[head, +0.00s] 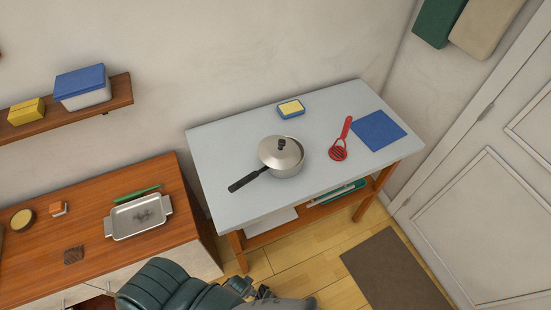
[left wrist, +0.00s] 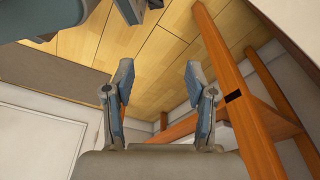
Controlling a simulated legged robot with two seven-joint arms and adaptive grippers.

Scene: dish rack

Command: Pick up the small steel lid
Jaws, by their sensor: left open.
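The small steel lid (head: 281,150) is round and shiny with a dark knob. It rests on top of a steel saucepan (head: 288,171) on the grey-topped table, in the head view. The pan's dark handle (head: 247,181) points to the lower left. My left gripper (head: 254,289) is at the bottom edge of the head view, in front of the table and well short of the lid. In the left wrist view its two fingers (left wrist: 159,78) are apart with nothing between them. The lid does not show in that view.
On the table (head: 225,150) are a sponge (head: 291,108), a red masher (head: 341,142) and a blue cloth (head: 378,131). A wooden counter (head: 80,220) with a metal tray (head: 138,217) stands at left. The wrist view shows wooden table legs (left wrist: 222,62) beside the gripper.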

